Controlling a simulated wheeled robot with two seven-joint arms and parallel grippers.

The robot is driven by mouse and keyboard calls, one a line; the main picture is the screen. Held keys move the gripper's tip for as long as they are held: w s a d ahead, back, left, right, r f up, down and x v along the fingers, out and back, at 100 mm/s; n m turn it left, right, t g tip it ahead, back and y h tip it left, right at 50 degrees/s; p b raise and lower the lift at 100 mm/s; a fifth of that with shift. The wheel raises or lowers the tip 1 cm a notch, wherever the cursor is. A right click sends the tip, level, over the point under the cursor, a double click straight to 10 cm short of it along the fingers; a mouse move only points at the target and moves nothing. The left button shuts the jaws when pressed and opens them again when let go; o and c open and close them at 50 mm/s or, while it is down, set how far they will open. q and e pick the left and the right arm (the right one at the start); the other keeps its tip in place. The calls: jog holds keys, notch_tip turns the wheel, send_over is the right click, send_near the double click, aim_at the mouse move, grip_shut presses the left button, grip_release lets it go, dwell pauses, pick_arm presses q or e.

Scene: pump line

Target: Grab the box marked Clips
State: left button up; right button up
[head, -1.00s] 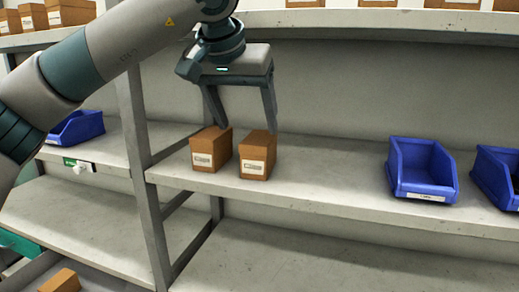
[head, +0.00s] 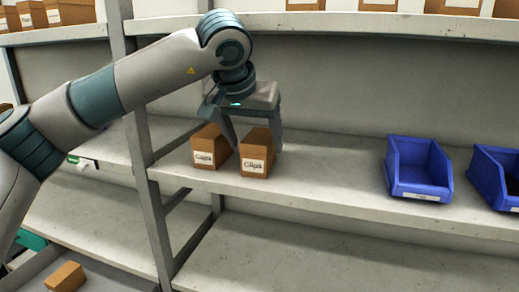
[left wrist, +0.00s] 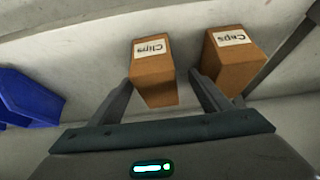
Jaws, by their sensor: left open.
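The orange-brown cardboard box marked Clips (head: 256,157) is the right one of two boxes on the middle shelf. It also shows in the left wrist view (left wrist: 153,77). My left gripper (head: 254,146) is open above and around its upper part, with one finger on each side. In the left wrist view the open fingers (left wrist: 160,80) flank the Clips box. The similar box marked Caps (head: 209,150) stands close on its left; the finger between them is near it (left wrist: 233,62). Whether the fingers touch either box I cannot tell. My right gripper is out of view.
Two blue bins (head: 418,172) (head: 490,180) stand further right on the same shelf (head: 330,185). A shelf upright (head: 150,200) is left of the boxes. More boxes stand on the shelf above (head: 350,24). The shelf between the Clips box and the bins is clear.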

pick_arm(q)
jog(key=shift+w+d+f+p, duration=0.3)
jog(key=shift+w+f+p, duration=0.15)
jog(key=shift+f+p, duration=0.1)
jog(key=shift+w+d+f+p, duration=0.25)
jog(key=shift+w+f+p, duration=0.15)
jog(key=shift+f, duration=0.1)
jog(key=shift+w+f, duration=0.35)
jog(key=shift+f, duration=0.25)
jog(key=c, duration=1.3)
jog(key=shift+c, duration=0.2)
jog(key=shift+r, duration=0.1)
